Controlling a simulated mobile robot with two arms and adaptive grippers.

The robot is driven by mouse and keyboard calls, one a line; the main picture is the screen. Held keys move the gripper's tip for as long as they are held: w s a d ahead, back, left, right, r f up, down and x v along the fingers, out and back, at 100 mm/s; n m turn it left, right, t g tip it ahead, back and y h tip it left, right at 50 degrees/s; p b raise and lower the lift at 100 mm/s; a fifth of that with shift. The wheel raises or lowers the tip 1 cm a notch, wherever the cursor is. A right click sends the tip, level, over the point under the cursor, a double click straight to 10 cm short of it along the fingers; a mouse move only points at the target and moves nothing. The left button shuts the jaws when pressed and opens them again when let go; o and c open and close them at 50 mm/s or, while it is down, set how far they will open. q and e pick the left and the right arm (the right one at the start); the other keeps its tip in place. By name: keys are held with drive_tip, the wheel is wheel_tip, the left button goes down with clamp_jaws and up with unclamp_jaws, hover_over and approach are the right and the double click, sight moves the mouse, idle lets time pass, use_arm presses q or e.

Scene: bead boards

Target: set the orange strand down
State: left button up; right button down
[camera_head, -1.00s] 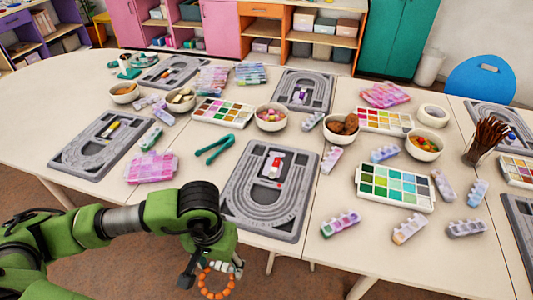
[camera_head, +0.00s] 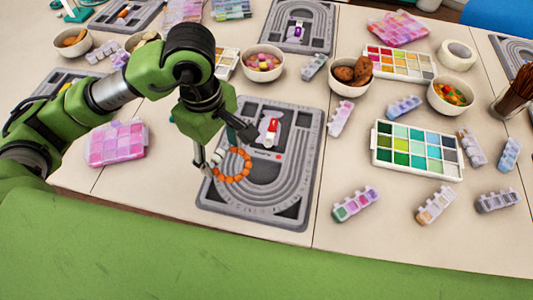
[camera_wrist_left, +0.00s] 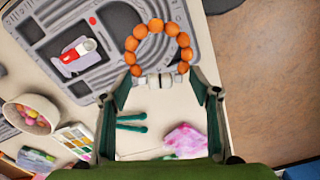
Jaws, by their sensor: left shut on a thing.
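The orange strand (camera_head: 247,167) is a loop of round orange beads. My left gripper (camera_head: 226,148) is shut on it, over the left part of the grey bead board (camera_head: 278,212) in the head view. In the left wrist view the strand (camera_wrist_left: 157,27) arches out beyond the fingertips of my left gripper (camera_wrist_left: 157,80), with the board (camera_wrist_left: 186,22) behind it. I cannot tell whether the beads touch the board. A red and white item (camera_head: 271,132) lies in the board's middle recess. My right gripper is not in view.
A pink bead box (camera_head: 117,143) lies left of the board. Bowls of beads (camera_head: 263,63) and a green palette (camera_head: 417,150) stand behind and right. Green tongs (camera_wrist_left: 131,123) lie near the board.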

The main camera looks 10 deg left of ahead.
use_arm(q)
drive_tip(key=shift+w+d+r+n+b, duration=0.2)
drive_tip(key=shift+r+n+b, duration=0.25)
drive_tip(key=shift+n, duration=0.75)
drive_tip(key=shift+w+r+n, duration=0.1)
drive_tip(key=shift+r+n, duration=0.3)
drive_tip(key=shift+n, duration=0.2)
drive_tip(key=shift+c, duration=0.2)
drive_tip(key=shift+w, duration=0.2)
drive_tip(key=w+f, duration=0.3)
drive_tip(key=w, duration=0.1)
drive_tip(key=w+a+f+p, duration=0.1)
drive_tip(key=w+f, duration=0.2)
drive_tip(key=w, duration=0.1)
drive_tip(key=w+f, duration=0.3)
drive_tip(key=w, duration=0.1)
drive_tip(key=shift+w+a, duration=0.15)
drive_tip(key=shift+w, duration=0.2)
drive_tip(key=shift+w+f+p, duration=0.2)
drive_tip(key=shift+p, duration=0.1)
drive_tip(key=f+p, duration=0.1)
drive_tip(key=f, duration=0.2)
drive_tip(key=shift+w+f, duration=0.2)
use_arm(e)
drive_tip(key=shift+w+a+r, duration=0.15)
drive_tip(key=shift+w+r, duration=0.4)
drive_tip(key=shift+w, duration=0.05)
use_arm(q)
drive_tip(key=shift+f, duration=0.1)
